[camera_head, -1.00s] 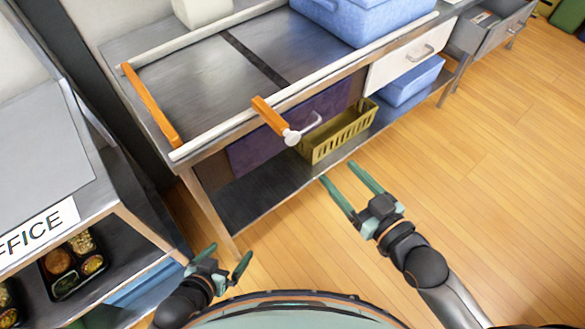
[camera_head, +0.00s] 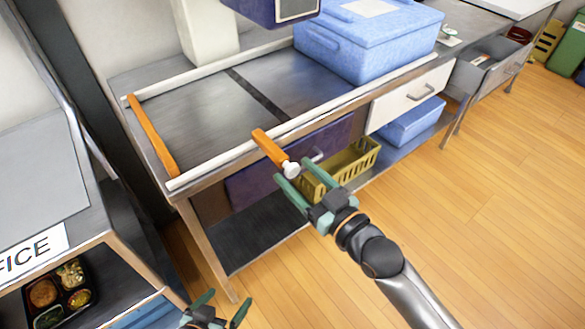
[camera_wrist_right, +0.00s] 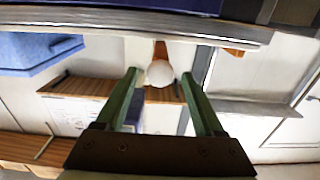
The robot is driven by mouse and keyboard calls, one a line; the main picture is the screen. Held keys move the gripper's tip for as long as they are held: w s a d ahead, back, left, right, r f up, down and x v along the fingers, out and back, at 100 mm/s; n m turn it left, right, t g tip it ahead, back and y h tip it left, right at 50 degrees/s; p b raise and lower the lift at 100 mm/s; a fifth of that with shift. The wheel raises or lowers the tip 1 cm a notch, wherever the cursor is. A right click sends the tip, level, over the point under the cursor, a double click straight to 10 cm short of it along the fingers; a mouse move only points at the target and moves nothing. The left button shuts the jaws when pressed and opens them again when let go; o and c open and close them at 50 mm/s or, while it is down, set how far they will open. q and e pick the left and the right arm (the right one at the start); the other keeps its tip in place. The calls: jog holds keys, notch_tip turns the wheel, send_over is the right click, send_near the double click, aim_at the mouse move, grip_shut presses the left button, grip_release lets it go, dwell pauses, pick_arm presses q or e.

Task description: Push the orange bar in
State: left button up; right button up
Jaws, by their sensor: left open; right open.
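An orange bar (camera_head: 270,147) sticks out from the front edge of the metal table, with a white round knob on its outer end. My right gripper (camera_head: 292,176) is open and close to the knob. In the right wrist view, the white knob (camera_wrist_right: 159,73) appears between my two open green fingers, with the orange bar (camera_wrist_right: 160,49) partly hidden behind it. I cannot tell whether the fingers touch the knob. A second orange bar (camera_head: 152,135) lies along the table's left end. My left gripper (camera_head: 226,300) is open and empty at the bottom of the head view.
White rails run along the metal table (camera_head: 190,110). A blue lidded box (camera_head: 360,50) stands on its right part. A yellow basket (camera_head: 350,162) and a blue bin (camera_head: 415,120) sit below. The floor at right is clear.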

aim_at(274, 152)
jog(key=shift+x, duration=1.05)
grip_shut()
dwell(0.7)
